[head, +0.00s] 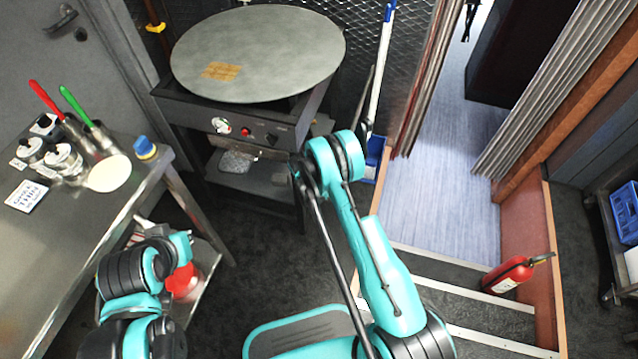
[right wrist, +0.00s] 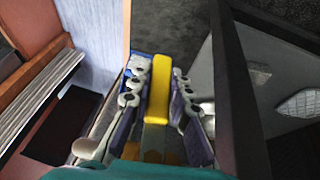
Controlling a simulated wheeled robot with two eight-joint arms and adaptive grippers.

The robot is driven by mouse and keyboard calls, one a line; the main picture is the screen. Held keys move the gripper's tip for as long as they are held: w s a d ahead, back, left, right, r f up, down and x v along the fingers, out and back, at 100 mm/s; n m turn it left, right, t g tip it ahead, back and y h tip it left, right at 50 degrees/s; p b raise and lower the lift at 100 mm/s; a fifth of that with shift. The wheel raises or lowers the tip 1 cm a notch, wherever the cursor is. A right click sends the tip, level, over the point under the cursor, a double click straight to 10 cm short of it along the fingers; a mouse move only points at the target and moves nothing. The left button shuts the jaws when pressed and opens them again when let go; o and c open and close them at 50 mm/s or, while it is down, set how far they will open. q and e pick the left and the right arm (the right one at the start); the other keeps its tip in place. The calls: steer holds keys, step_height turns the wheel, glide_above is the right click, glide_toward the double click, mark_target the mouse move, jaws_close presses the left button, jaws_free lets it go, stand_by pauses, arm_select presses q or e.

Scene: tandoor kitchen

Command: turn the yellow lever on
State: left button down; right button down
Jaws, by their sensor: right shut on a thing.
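The yellow lever (right wrist: 158,92) shows in the right wrist view as a straight, upright yellow bar between the two fingers of my right gripper (right wrist: 157,70). The gripper is shut on it, with one grey finger on each side. In the head view my right arm reaches to the right side of the griddle stand, and its wrist hides the lever there. A separate small yellow handle (head: 155,28) sits on a pipe by the wall at the upper left, away from my grippers. My left arm is folded at the lower left, and its gripper cannot be made out.
A round griddle (head: 258,50) tops a dark stand with knobs. A steel table (head: 60,250) with bottles and utensils stands at left. A blue dustpan (head: 376,158) and broom are behind my right wrist. Steps and a red fire extinguisher (head: 508,273) are at right.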

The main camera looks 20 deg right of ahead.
steer(key=shift+s+d+r+n+g+h, duration=0.3)
steer(key=shift+d+g+h, duration=0.25)
steer(key=shift+h, duration=0.4)
steer(key=shift+s+d+r+n+g+h, duration=0.15)
steer(key=shift+s+d+r+g+h, duration=0.3)
steer(key=shift+h, duration=0.45)
steer(key=shift+s+d+r+n+g+h, duration=0.3)
steer(key=shift+d+g+h, duration=0.3)
steer(key=shift+h, duration=0.35)
steer(key=c, duration=1.4)
jaws_free()
steer(key=shift+s, duration=0.1)
steer(key=v, duration=1.2)
steer(key=shift+c, duration=0.3)
